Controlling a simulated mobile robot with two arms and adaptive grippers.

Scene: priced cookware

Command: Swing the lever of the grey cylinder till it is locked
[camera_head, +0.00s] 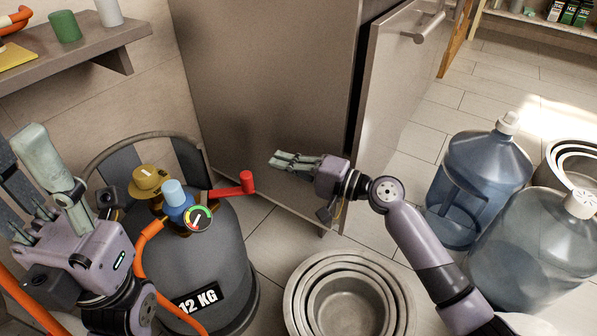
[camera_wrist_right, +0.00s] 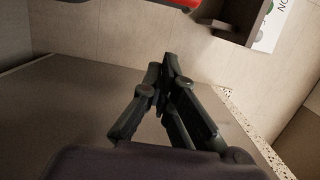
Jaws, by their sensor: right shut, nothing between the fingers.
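The grey cylinder (camera_head: 236,250), labelled 12 KG, stands upright at the lower left of the head view. Its red lever (camera_head: 233,187) sticks out to the right from the blue valve (camera_head: 176,197), beside a round coloured gauge (camera_head: 199,218). My right gripper (camera_head: 275,160) is shut and empty, above and to the right of the lever's end, apart from it in the picture. Its closed fingers (camera_wrist_right: 165,80) show in the right wrist view, with a red piece, probably the lever, at the top edge. My left gripper (camera_head: 22,145) is at the far left, its fingers spread, left of the cylinder.
A metal cabinet (camera_head: 270,75) with its door (camera_head: 393,75) ajar stands behind. Nested metal pans (camera_head: 300,290) lie on the floor right of the cylinder. Large blue water bottles (camera_head: 480,170) stand at the right. An orange hose (camera_head: 143,265) runs down the cylinder. A shelf (camera_head: 75,50) is upper left.

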